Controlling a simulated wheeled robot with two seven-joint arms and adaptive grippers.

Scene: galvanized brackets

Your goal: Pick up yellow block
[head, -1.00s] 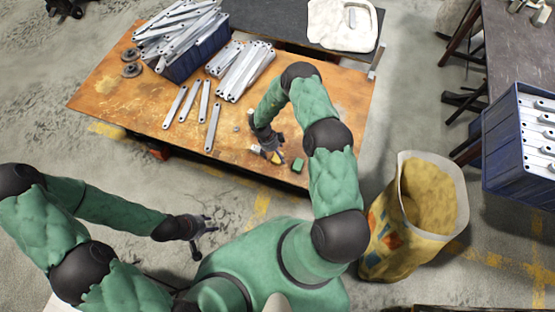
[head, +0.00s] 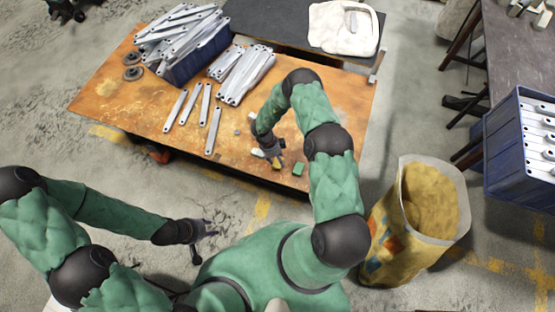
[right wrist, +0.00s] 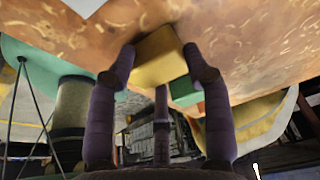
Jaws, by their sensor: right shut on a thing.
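The yellow block (right wrist: 158,58) is between the fingers of my right gripper (right wrist: 163,72) in the right wrist view. That gripper is shut on it. In the head view the right gripper (head: 273,157) is low over the front of the wooden table (head: 110,99), and only a bit of the yellow block (head: 277,164) shows there. I cannot tell whether the block touches the table. My left gripper (head: 202,243) hangs empty in front of the table, its fingers apart.
A green block (head: 298,169) lies just right of the right gripper, and a white block (head: 257,152) lies to its left. Several metal brackets (head: 242,75) lie further back beside a blue crate (head: 196,66). A yellow sack (head: 385,235) stands on the floor at the right.

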